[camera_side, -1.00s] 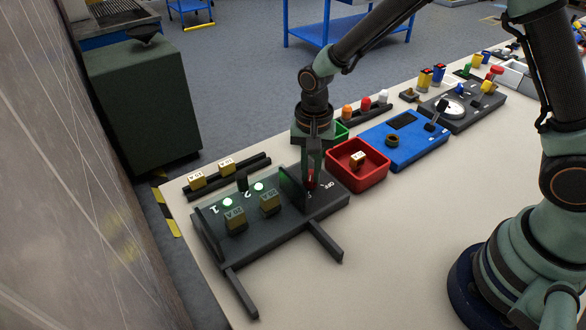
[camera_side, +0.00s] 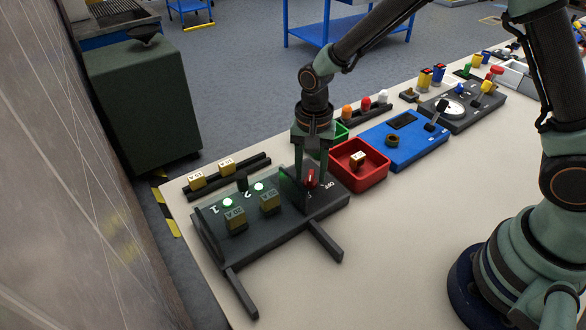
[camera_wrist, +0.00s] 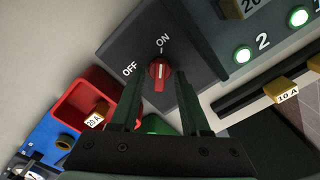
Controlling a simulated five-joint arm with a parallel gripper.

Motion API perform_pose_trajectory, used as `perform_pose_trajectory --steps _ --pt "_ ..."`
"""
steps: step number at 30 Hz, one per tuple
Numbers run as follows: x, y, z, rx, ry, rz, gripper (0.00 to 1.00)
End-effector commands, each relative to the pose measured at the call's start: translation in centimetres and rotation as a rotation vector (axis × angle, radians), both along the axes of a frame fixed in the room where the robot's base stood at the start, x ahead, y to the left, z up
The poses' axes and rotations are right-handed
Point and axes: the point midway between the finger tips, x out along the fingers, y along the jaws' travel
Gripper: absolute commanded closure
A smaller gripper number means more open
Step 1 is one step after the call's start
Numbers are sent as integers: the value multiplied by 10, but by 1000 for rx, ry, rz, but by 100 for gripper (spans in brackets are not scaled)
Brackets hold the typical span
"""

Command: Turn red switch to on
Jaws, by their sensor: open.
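The red switch (camera_side: 310,179) is a small knob at the right end of the dark jack panel (camera_side: 262,232). In the wrist view the red switch (camera_wrist: 159,74) has a white line, and its length runs roughly in line with the ON label (camera_wrist: 163,40). The OFF label (camera_wrist: 130,69) is to its left. My gripper (camera_side: 310,172) is open, its fingers apart at the switch. In the wrist view my gripper (camera_wrist: 159,82) has one finger on each side of the knob, with gaps visible.
Two green lights (camera_side: 228,202) glow by numbers 1 and 2, near brass-coloured 20 A blocks (camera_side: 235,219). A dark upright plate (camera_side: 291,188) stands just left of the switch. A red bin (camera_side: 360,178) and blue panel (camera_side: 405,140) are to the right. The front table is clear.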

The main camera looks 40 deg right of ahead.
Motion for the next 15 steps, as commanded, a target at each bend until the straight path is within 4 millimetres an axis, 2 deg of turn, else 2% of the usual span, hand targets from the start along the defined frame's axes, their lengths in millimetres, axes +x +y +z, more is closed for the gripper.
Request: perform_pose_trajectory --steps 5,15 --pt "1 0 15 1 -4 1 54" --pt "1 0 83 1 -6 0 54"
